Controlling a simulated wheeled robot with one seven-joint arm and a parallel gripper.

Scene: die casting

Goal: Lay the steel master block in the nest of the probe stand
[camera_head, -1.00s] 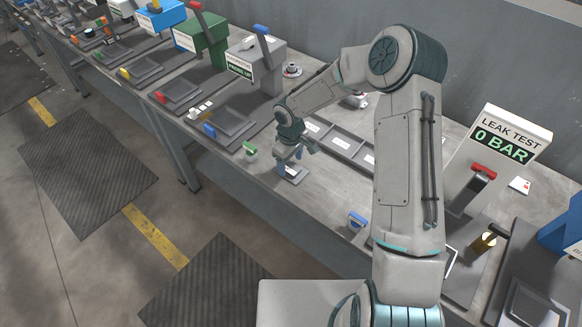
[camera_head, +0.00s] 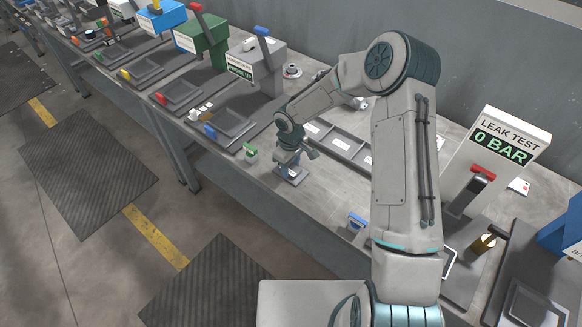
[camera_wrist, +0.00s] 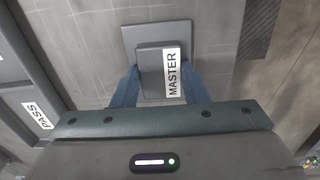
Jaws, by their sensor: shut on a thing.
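The steel master block (camera_wrist: 149,75) is a dark grey block in the wrist view. A white label reading MASTER lies along its right side. It stands over a flat grey plate (camera_wrist: 145,32); I cannot tell whether it touches the plate. My gripper (camera_wrist: 158,88) has its blue fingers shut on the block's sides. In the head view my gripper (camera_head: 291,172) is low at the bench's front edge and mostly hides the block. The probe stand (camera_head: 262,72) is the grey machine with a sign reading PROBE UP and a blue lever. A shallow grey tray with a blue tag (camera_head: 233,121) lies before it.
A green-tagged item (camera_head: 250,152) sits just left of my gripper, and a blue one (camera_head: 356,221) lies to the right. A long divided tray (camera_head: 340,143) lies behind. The leak test machine (camera_head: 484,160) stands at right. Bare bench lies between.

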